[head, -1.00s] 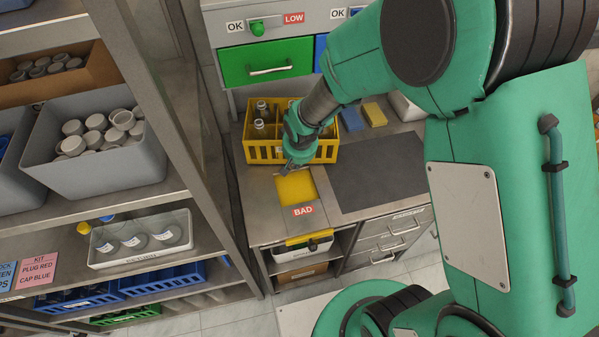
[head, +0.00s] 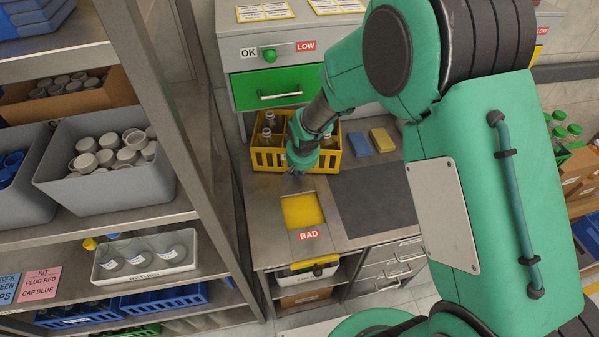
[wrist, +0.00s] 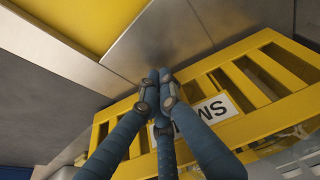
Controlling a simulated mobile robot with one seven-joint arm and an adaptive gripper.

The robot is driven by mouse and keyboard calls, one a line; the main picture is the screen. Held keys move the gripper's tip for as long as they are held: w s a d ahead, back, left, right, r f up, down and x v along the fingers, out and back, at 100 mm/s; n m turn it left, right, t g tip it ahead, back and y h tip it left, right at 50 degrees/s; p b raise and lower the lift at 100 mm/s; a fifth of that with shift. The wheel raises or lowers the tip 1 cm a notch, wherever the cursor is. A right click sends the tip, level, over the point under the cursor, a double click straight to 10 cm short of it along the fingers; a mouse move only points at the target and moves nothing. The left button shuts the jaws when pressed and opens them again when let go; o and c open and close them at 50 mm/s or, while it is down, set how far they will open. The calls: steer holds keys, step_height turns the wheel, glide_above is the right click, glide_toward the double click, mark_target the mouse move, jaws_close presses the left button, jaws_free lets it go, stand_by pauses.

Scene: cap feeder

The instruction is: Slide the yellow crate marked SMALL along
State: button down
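The yellow crate (head: 265,160) with slotted sides stands on the grey worktop, holding several bottles (head: 268,130). In the wrist view the crate (wrist: 262,120) lies along the right and lower part, its white label (wrist: 217,108) showing "SM" with the rest covered by a finger. My gripper (head: 296,171) is low at the crate's front side, between it and the yellow square marked BAD. In the wrist view my gripper's (wrist: 160,78) dark blue fingers are drawn together at the tips, with nothing between them. The fingers overlap the crate's label side; contact cannot be made out for certain.
The yellow square (head: 302,210) with a red BAD label (head: 310,235) lies in front of the crate. Blue (head: 358,144) and yellow (head: 382,140) blocks stand to its right, beyond a dark mat (head: 375,203). A green drawer (head: 275,85) is behind; a shelf rack is at left.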

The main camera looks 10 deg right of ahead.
steer(key=shift+s, duration=0.15)
steer(key=shift+s, duration=0.9)
steer(key=shift+s+r, duration=0.25)
steer(key=shift+s, duration=0.8)
steer(key=p+v, duration=0.2)
steer(key=v, duration=0.7)
steer(key=shift+r, duration=0.25)
steer(key=shift+r, duration=0.1)
